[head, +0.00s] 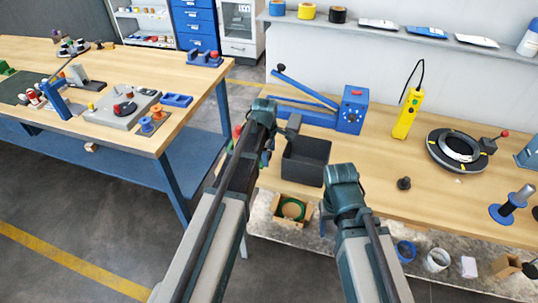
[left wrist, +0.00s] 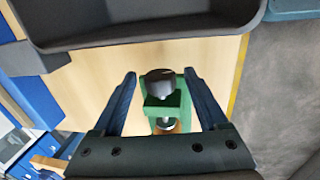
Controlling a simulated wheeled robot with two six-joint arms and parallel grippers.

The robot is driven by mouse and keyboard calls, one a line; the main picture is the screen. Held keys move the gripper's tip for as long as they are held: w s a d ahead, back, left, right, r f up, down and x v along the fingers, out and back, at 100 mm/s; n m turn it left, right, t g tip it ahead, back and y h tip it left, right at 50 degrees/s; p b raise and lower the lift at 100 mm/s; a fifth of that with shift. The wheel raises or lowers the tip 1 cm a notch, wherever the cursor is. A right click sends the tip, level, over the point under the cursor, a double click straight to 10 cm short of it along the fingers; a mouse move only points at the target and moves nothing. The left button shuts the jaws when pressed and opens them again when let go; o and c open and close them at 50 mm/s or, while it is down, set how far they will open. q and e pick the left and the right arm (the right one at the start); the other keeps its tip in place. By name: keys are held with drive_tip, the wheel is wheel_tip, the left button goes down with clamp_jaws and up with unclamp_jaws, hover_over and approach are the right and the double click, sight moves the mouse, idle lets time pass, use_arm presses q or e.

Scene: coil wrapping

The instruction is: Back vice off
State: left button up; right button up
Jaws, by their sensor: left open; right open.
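A green vice-like fixture (left wrist: 165,100) with a dark rounded top and a metal shaft shows in the left wrist view. It stands between the two fingers of my left gripper (left wrist: 159,76), which is open, with visible gaps on both sides. In the head view my left gripper (head: 263,112) is at the left end of the right-hand bench, and my arm hides most of what is beneath it. My right gripper (head: 343,186) is open over the bench's front edge; its fingers are mostly hidden, and I see nothing held in it.
A dark bin (head: 306,161) stands right of my left gripper. Behind it is a blue lever machine (head: 352,112). A yellow handheld device (head: 407,116), a black ring fixture (head: 440,150) and a small dark knob (head: 404,184) are farther right. Another workbench (head: 190,80) stands at left.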

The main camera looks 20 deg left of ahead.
use_arm(q)
clamp_jaws()
drive_tip(key=shift+s+f+t+b, duration=0.2)
drive_tip(key=shift+s+t+b, duration=0.2)
drive_tip(key=shift+t+b, duration=0.25)
drive_tip(key=shift+s+f+t+b, duration=0.15)
drive_tip(key=shift+s+t+b, duration=0.05)
drive_tip(key=shift+t+b, duration=0.6)
drive_tip(key=t+b, duration=0.4)
drive_tip(key=shift+s+f, duration=0.15)
drive_tip(key=shift+f, duration=0.1)
drive_tip(key=shift+r+t+b, duration=0.15)
drive_tip(key=shift+t+b, duration=0.7)
drive_tip(key=shift+b, duration=0.5)
